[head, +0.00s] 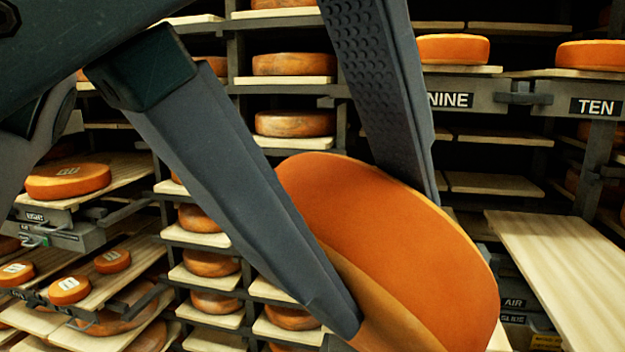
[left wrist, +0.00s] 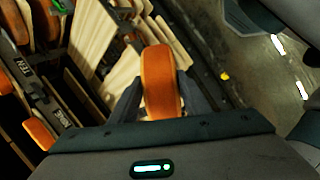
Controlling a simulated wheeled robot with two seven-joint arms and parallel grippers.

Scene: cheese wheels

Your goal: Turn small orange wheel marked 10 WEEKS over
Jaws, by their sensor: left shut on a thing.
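An orange cheese wheel (head: 385,225) is held tilted on edge in my left gripper (head: 385,265), close to the head camera. One dark finger lies across its near side and the other passes behind its far side. In the left wrist view the wheel (left wrist: 162,85) stands edge-on between the two fingers (left wrist: 160,100). Its large face in the head view is plain orange, with no marking seen, so I cannot read which wheel it is. My right gripper is not seen.
Racks with wheels on boards fill the background. An empty board (head: 560,265) juts out at the right, below the TEN sign (head: 596,106). A NINE sign (head: 450,100) is left of it. Marked wheels (head: 68,182) lie on shelves at the left.

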